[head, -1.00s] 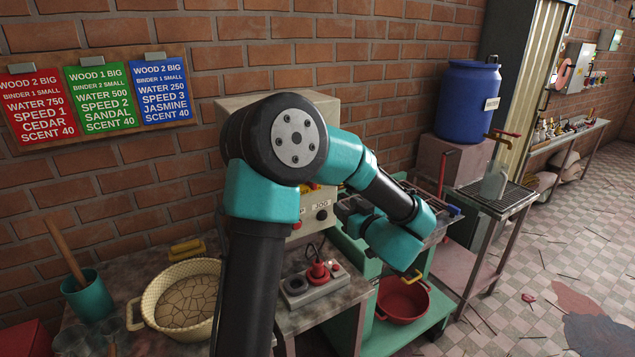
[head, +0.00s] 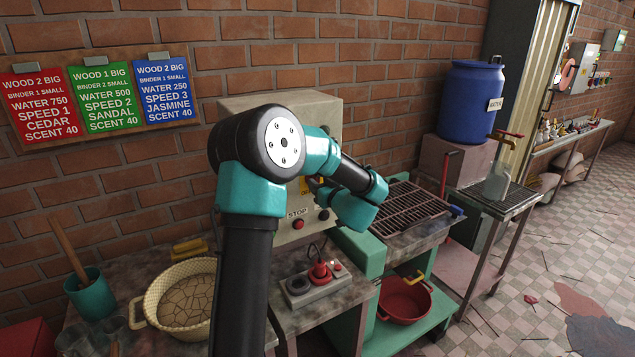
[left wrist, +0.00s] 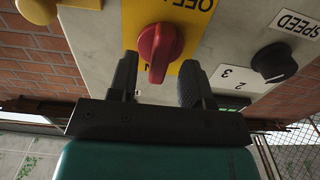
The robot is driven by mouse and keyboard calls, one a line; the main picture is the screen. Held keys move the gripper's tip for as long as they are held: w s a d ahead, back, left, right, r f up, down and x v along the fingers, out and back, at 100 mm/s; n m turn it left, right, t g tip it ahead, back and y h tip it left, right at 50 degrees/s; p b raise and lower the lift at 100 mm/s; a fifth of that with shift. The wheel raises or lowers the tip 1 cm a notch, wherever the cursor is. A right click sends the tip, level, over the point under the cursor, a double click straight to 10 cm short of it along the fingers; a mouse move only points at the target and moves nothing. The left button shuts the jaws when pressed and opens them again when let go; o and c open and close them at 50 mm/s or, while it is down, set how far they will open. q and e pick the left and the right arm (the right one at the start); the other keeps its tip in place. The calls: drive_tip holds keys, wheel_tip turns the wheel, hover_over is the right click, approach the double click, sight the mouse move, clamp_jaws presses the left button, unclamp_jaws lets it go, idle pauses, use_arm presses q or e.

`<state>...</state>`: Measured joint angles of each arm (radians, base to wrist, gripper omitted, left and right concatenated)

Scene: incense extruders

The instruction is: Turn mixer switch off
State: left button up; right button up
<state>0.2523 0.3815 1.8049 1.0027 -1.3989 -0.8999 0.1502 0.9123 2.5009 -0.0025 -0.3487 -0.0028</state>
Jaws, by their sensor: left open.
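The mixer switch is a red rotary knob (left wrist: 160,50) on a yellow plate (left wrist: 205,25) marked OFF in the left wrist view. The mixer's control box (head: 270,102) stands against the brick wall in the head view, with the knob hidden there by my arm. My left gripper (left wrist: 158,82) is open in front of the panel, its two dark fingers on either side of the knob with visible gaps. I cannot tell how deep the fingertips reach around it. The right gripper is not in view.
A SPEED dial (left wrist: 274,63) sits close to the right finger. A red STOP button (head: 298,225) is lower on the panel. A socket block with red plug (head: 320,271), a cream basin (head: 155,314) and a metal rack (head: 408,212) lie around below.

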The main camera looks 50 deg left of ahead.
use_arm(q)
drive_tip(key=shift+x, duration=1)
clamp_jaws()
